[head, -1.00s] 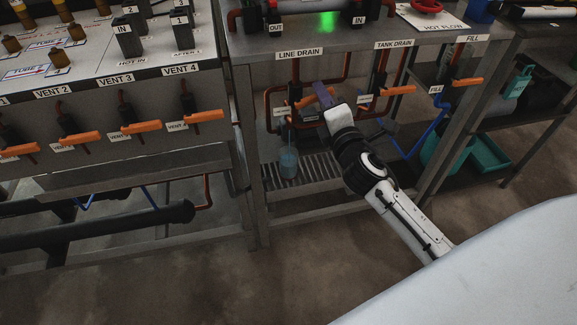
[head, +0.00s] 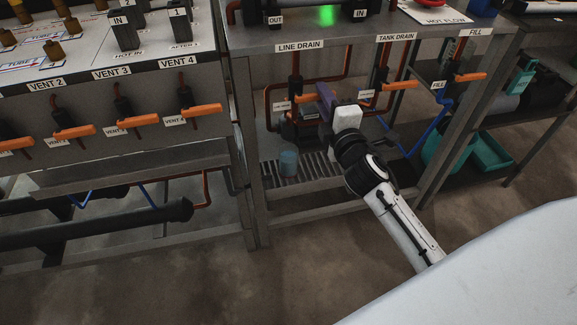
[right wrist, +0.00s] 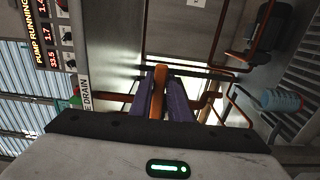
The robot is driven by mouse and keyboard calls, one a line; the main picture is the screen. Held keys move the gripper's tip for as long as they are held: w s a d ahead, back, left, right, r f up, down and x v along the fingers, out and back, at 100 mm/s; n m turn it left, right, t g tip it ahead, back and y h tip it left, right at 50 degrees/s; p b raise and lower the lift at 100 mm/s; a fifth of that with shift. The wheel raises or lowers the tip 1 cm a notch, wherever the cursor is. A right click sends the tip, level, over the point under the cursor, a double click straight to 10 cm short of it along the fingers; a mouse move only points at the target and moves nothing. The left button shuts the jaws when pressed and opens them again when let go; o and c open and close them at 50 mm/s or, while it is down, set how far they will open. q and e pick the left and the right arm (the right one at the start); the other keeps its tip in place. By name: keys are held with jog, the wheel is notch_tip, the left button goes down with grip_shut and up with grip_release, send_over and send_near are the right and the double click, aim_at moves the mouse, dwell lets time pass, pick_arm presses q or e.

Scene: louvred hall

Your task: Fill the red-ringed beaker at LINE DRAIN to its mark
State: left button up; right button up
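The LINE DRAIN label (head: 300,46) is on the bench edge. Its orange valve handle (head: 305,98) lies nearly level below it. My right gripper (head: 320,104) is at this handle. In the right wrist view its two purple fingers (right wrist: 160,98) lie close on both sides of the orange handle (right wrist: 158,92), shut on it. The beaker (head: 288,163) stands upright on the slatted grate below, with bluish contents. In the right wrist view the beaker (right wrist: 283,99) shows red at its rim end. Its mark and exact level are too small to read. My left gripper is not in view.
The TANK DRAIN handle (head: 399,85) and FILL handle (head: 470,76) are to the right. Copper pipes and a blue hose (head: 428,136) run around the gripper. The VENT 4 handle (head: 202,110) is on the left bench. The slatted grate (head: 318,166) has free room beside the beaker.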

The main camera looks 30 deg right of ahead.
jog(key=o, duration=0.3)
jog(key=shift+a, duration=0.15)
jog(key=shift+o, duration=0.7)
jog(key=v, duration=0.7)
jog(key=shift+p, duration=0.45)
jog(key=v, duration=1)
jog(key=shift+s+b, duration=0.15)
jog(key=shift+b, duration=0.15)
